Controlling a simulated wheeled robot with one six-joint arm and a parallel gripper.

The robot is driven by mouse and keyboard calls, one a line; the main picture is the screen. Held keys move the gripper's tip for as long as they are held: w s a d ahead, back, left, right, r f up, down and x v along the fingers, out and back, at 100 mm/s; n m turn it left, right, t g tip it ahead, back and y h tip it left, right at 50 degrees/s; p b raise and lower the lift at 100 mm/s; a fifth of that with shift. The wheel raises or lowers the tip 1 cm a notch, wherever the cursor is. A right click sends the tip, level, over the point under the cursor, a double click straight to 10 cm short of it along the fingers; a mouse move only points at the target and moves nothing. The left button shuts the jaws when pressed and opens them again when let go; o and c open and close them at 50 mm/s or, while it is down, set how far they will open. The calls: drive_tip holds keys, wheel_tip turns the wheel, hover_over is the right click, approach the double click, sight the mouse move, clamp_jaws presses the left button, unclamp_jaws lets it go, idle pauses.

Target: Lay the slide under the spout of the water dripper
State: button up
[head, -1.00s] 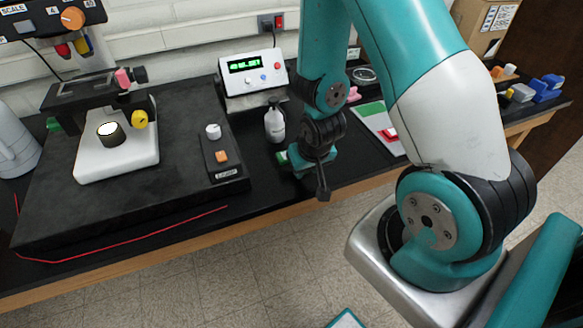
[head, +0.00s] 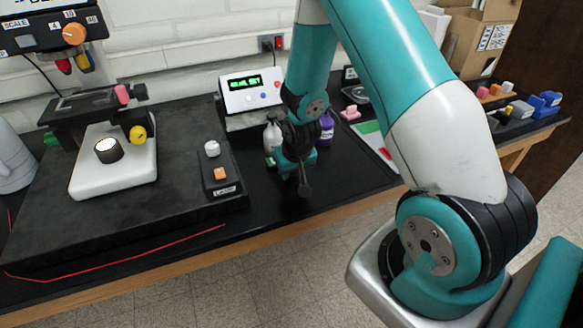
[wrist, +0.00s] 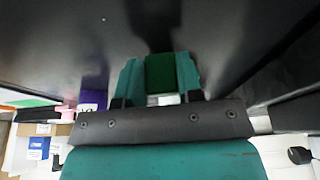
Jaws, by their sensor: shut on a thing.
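My gripper (wrist: 159,62) is shut on a dark green block-like piece (wrist: 161,76), seen between its two teal fingers in the wrist view; it looks like the slide or its holder, but I cannot tell its full shape. In the head view my gripper (head: 289,163) is low over the black bench, mostly behind my wrist, and the held piece cannot be made out there. A white bottle (head: 272,137) stands just left of my gripper, before a white box with a green display (head: 250,92). I cannot tell for certain which thing is the water dripper or where its spout is.
A microscope-like stand (head: 115,165) and a small black control box (head: 219,175) sit on a dark slab at left. A purple bottle (head: 327,130) stands right of my wrist. A green-and-white card (head: 370,140) and coloured blocks (head: 545,103) lie further right.

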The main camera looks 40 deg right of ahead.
drive_tip(key=shift+f, duration=0.25)
drive_tip(key=shift+f, duration=0.2)
drive_tip(key=o, duration=0.9)
drive_tip(key=shift+r, duration=0.1)
